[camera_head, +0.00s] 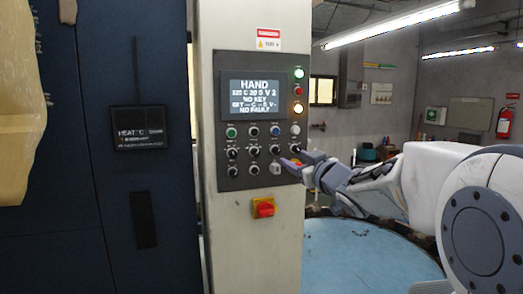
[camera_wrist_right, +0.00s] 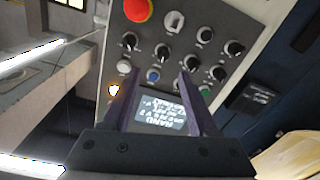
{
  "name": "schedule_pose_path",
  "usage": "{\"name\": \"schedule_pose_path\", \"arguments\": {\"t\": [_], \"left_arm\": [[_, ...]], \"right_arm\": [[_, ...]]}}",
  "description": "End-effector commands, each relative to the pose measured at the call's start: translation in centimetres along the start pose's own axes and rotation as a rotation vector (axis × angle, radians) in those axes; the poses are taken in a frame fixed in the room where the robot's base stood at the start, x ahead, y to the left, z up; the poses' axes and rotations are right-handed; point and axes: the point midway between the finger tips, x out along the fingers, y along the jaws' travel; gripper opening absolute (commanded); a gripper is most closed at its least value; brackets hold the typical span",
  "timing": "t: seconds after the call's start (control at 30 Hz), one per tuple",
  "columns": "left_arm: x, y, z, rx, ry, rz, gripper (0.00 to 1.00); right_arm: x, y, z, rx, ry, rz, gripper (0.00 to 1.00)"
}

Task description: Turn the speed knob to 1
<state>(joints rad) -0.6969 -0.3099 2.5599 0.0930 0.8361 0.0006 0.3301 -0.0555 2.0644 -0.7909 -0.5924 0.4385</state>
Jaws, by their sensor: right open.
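The control panel (camera_head: 224,100) carries several black knobs in two rows, such as one in the head view (camera_head: 254,151) and one in the right wrist view (camera_wrist_right: 162,52). Their labels are too small to read, so I cannot tell which is the speed knob. My left gripper is out of view.
A red emergency button (camera_wrist_right: 138,10) and a pale key switch (camera_wrist_right: 174,21) sit by the knobs. A red and yellow switch (camera_head: 264,207) is lower on the post. Dark cabinet doors (camera_head: 130,80) stand left; a round blue surface (camera_head: 360,255) lies below right.

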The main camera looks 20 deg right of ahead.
Motion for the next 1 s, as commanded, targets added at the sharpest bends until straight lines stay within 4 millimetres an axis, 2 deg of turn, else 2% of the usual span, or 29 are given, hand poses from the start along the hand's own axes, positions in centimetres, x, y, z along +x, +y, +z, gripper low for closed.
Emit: {"name": "schedule_pose_path", "arguments": {"t": [0.2,0.4,0.6,0.87,0.9,0.97,1.0], "left_arm": [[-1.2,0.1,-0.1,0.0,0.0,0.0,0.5],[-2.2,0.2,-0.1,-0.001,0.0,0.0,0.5],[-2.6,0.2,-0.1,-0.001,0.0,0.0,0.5],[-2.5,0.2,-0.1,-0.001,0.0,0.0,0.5],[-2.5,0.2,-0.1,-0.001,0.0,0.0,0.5],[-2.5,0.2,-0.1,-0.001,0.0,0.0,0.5],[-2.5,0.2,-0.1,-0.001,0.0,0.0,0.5]], "right_arm": [[4.4,-0.5,-0.1,0.002,-0.003,-0.009,0.6],[7.5,-0.4,-0.1,0.001,-0.004,-0.006,0.6],[8.9,-0.3,0.0,0.0,-0.003,-0.003,0.6],[9.0,-0.2,0.2,0.0,-0.004,-0.001,0.6],[9.0,-0.2,0.1,0.0,-0.004,-0.001,0.52],[9.0,-0.2,0.1,0.0,-0.004,-0.001,0.29],[9.0,-0.2,0.1,0.0,-0.004,-0.001,0.14]]}}
